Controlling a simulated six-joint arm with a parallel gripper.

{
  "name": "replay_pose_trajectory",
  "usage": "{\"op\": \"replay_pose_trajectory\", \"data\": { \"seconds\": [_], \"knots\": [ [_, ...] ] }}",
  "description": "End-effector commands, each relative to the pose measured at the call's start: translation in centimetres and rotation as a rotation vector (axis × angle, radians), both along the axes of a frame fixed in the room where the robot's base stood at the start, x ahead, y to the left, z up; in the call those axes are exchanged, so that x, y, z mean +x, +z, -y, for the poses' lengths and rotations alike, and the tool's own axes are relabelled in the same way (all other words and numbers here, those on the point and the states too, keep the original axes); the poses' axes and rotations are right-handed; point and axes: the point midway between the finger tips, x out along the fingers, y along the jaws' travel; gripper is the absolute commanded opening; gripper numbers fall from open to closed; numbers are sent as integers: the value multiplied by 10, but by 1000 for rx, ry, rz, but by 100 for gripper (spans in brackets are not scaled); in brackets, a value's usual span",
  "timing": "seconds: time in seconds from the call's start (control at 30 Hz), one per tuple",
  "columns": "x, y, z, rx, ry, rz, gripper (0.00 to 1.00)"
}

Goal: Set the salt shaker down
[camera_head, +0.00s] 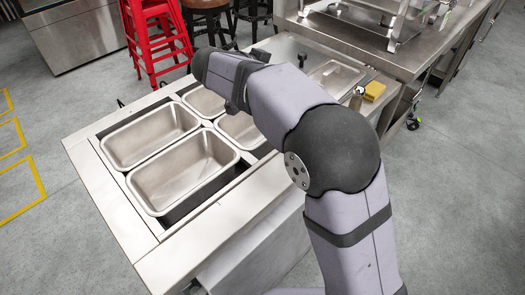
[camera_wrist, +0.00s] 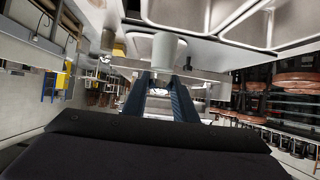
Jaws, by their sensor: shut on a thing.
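In the wrist view, my gripper (camera_wrist: 164,82) has its two dark fingers close together. A small pale grey, rounded cylinder, which I take to be the salt shaker (camera_wrist: 166,49), shows at the fingertips, and the gripper is shut on it. In the head view, my arm reaches over the steel counter (camera_head: 103,189), and the fingers and the held shaker are hidden behind the arm. I cannot tell whether the shaker touches any surface.
Several steel pans (camera_head: 150,135) are set in the counter. A yellow block (camera_head: 375,90) and a small metal-topped item (camera_head: 356,98) stand at its right end. Red stools (camera_head: 155,40) and a steel bench (camera_head: 375,35) lie beyond. The counter's left rim is clear.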

Motion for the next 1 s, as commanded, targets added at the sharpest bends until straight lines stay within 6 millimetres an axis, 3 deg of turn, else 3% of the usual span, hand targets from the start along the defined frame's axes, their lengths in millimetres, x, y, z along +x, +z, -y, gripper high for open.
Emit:
{"op": "replay_pose_trajectory", "data": {
  "seconds": [0.03,0.1,0.43,0.77,1.0],
  "knots": [
    [-4,-18,-11,1,6,2,1],
    [-9,-27,-24,1,12,4,1],
    [-29,-48,-72,1,70,4,1],
    [-34,-50,-82,-1,89,2,1],
    [-34,-78,-82,-2,89,0,1]
  ]
}}
